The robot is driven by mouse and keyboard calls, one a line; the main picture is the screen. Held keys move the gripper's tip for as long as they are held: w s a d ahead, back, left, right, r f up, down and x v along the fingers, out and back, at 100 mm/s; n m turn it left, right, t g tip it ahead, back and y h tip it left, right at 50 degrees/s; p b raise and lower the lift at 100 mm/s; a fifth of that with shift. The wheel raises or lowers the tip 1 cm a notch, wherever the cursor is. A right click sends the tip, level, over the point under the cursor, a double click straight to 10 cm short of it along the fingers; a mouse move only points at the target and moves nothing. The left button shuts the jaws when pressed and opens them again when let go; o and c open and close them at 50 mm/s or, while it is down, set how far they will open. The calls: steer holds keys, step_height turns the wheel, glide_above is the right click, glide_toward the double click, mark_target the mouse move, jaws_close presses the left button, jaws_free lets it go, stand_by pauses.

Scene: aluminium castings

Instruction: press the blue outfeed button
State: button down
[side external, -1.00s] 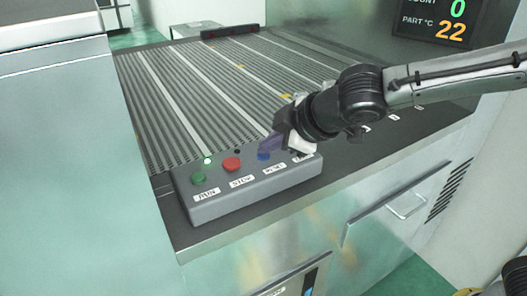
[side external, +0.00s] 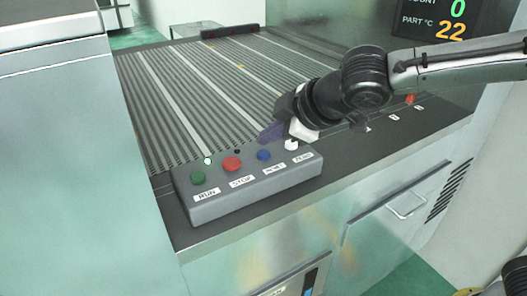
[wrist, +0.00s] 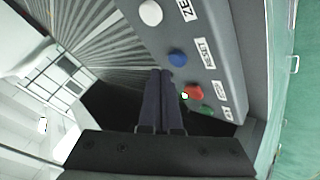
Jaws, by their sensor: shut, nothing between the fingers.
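The blue button (side external: 264,155) stands on a grey control box (side external: 235,201) between the red button (side external: 232,164) and the white button (side external: 291,145). The blue button also shows in the wrist view (wrist: 177,57), and its label there reads RESET. My gripper (side external: 263,138) is shut and empty, with its dark fingers pointing down-left just above and behind the blue button. In the wrist view the closed fingertips (wrist: 160,73) end beside the blue button, apart from it in the picture. The exact height gap cannot be told.
A green button (side external: 198,177) labelled RUN is at the box's left end. A small lamp (side external: 207,160) glows behind it. The ribbed conveyor bed (side external: 190,90) lies behind the box. A display (side external: 440,22) shows 0 and 22.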

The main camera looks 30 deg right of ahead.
mark_target(269, 155)
steer(key=shift+r, duration=2.35)
steer(key=shift+d, duration=0.1)
steer(key=s+d+r+m+h, duration=0.1)
steer(key=s+d+r+m, duration=0.15)
steer(key=d, duration=0.65)
steer(key=s+d+r+m+h, duration=0.1)
steer(key=s+d+r+m, duration=0.2)
steer(key=d, duration=0.6)
steer(key=s+d+f+m+g+h, duration=0.1)
steer(key=s+d+f+m, duration=0.2)
steer(key=s, duration=0.4)
steer(key=s+d+f+m, duration=0.1)
steer(key=s+d+f, duration=0.35)
steer(key=s, duration=0.25)
steer(key=s+a+f+m+g+y, duration=0.1)
steer(key=s+a+f+m+g, duration=0.1)
steer(key=s+f, duration=0.5)
steer(key=shift+f, duration=0.8)
